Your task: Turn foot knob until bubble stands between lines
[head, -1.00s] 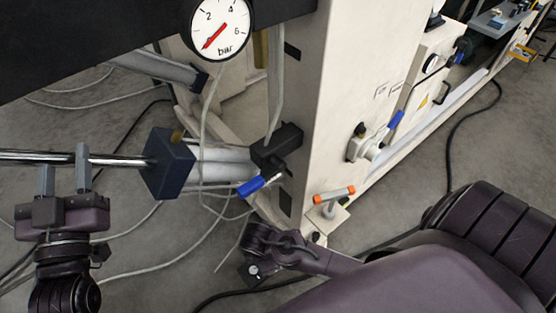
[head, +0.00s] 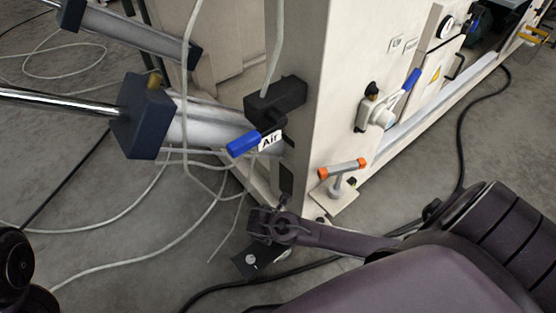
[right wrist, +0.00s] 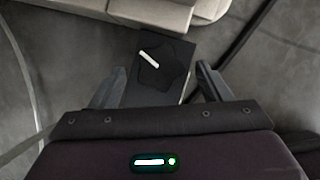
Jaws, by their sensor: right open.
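A dark star-shaped foot knob (right wrist: 166,64) with a white mark shows in the right wrist view, just ahead of and between my right gripper's fingertips. My right gripper (right wrist: 158,76) is open, with one finger on each side; I cannot tell whether either touches the knob. In the head view my right gripper (head: 272,224) is low at the machine frame's near corner, and its wrist hides the knob. A small level with orange ends (head: 342,168) stands on a post on a cream plate nearby. Its bubble and lines are too small to make out. My left gripper is out of view.
The cream machine frame (head: 335,85) rises behind my right gripper. A blue-handled valve with an "Air" tag (head: 270,141) and a dark cylinder block (head: 140,115) are to the left. Pale hoses and a black cable (head: 222,290) lie on the grey floor.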

